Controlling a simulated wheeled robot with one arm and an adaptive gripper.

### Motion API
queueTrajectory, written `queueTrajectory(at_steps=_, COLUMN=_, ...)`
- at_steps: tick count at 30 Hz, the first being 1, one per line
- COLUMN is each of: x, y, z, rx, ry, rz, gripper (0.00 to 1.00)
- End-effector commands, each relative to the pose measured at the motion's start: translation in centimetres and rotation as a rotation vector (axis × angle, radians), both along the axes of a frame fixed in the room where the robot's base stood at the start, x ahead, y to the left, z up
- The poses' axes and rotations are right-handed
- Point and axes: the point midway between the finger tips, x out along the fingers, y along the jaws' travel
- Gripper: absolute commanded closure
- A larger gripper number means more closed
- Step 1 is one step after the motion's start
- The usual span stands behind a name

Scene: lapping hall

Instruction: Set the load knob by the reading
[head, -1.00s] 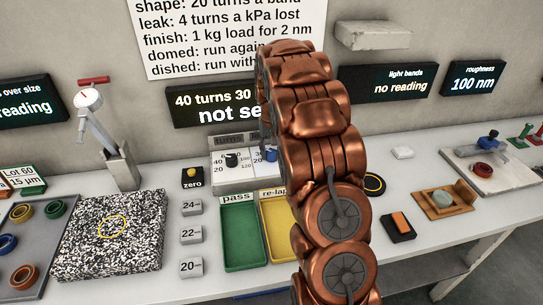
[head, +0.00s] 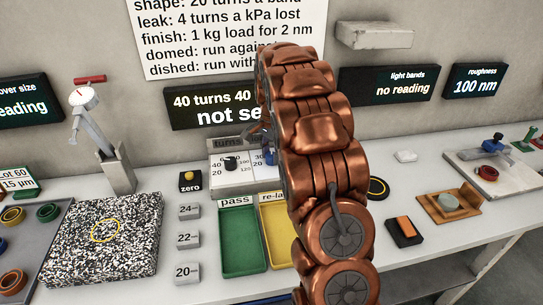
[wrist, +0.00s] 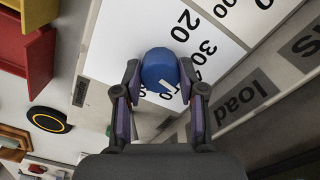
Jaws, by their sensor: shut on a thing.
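The load knob is blue (wrist: 158,68). In the wrist view it sits on a white dial face (wrist: 228,55) with printed numbers, beside the word "load". My gripper (wrist: 160,88) is shut on this knob, one finger on each side. A black knob (head: 231,163) sits under "turns". The set display (head: 212,107) reads "40 turns 40" and "not se", the rest hidden. The roughness display (head: 475,80) reads 100 nm.
The wall notice (head: 230,35) gives "finish: 1 kg load for 2 nm". A yellow zero button (head: 190,177), a green pass tray (head: 239,238) and a yellow tray (head: 275,236) are near the box. The light bands display (head: 390,85) says "no reading".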

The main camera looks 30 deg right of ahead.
Motion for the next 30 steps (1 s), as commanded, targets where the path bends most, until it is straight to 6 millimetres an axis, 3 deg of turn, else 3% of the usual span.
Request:
queueTrajectory(at_steps=15, x=0.09, y=-0.21, z=0.16, rx=-0.003, ry=-0.006, rz=-0.426, gripper=0.95)
queueTrajectory(at_steps=30, x=0.10, y=-0.16, z=0.18, rx=-0.002, ry=-0.006, rz=-0.579, gripper=0.95)
